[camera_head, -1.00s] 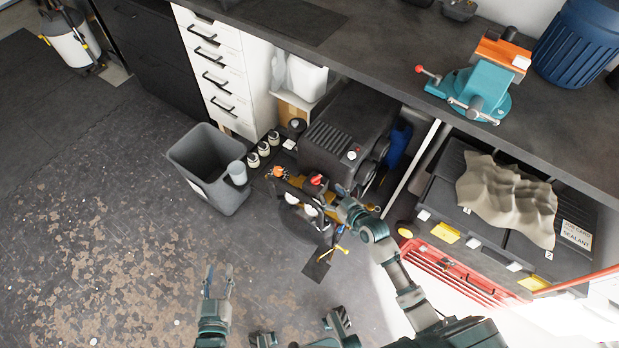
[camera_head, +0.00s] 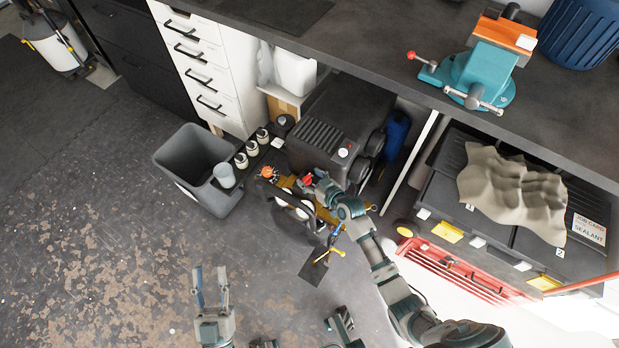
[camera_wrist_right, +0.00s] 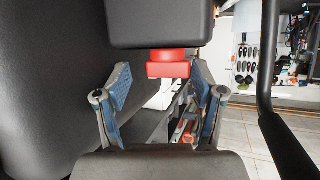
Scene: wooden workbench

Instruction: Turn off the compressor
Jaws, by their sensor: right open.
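The compressor (camera_head: 333,125) is a dark, ribbed unit on the floor under the workbench. Its red switch knob (camera_head: 307,180) sits at the front, beside an orange knob (camera_head: 268,172). My right gripper (camera_head: 316,186) is at the red knob. In the right wrist view, the red knob (camera_wrist_right: 168,65) hangs under a dark box, between and slightly above my open fingertips (camera_wrist_right: 160,82); a gap shows on each side of it. Whether a finger touches it I cannot tell. My left gripper (camera_head: 210,277) is open and empty above the floor, far from the compressor.
A grey bin (camera_head: 195,165) and several small jars (camera_head: 252,147) stand left of the compressor. The black handle bar (camera_wrist_right: 275,90) runs right of my right gripper. The workbench top (camera_head: 385,70) overhangs the compressor. A red toolbox (camera_head: 455,270) lies at right. Floor at left is free.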

